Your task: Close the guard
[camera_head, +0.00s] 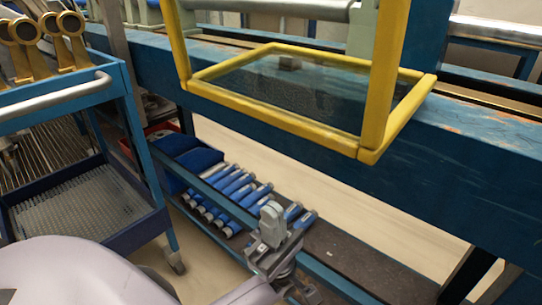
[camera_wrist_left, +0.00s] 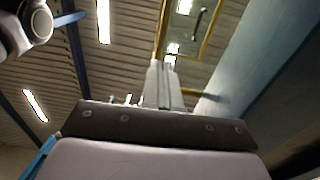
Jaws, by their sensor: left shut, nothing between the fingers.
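The guard (camera_head: 277,120) is a yellow frame with a see-through dark panel. In the head view its lower part sticks out flat from the blue bench, and yellow uprights rise from it out of the top of the picture. Part of its yellow frame also shows at the top of the left wrist view (camera_wrist_left: 159,35). My left gripper (camera_head: 272,217) is below and in front of the guard, apart from it. Its fingers (camera_wrist_left: 165,82) are together and empty, pointing up toward the frame in the wrist view. My right gripper is not in view.
The blue bench beam (camera_head: 480,160) runs behind the guard. Below are a low shelf (camera_head: 350,250) with several blue cylinders (camera_head: 232,190) and dark blue bins (camera_head: 198,160). A blue cart (camera_head: 55,110) with brass parts stands at left.

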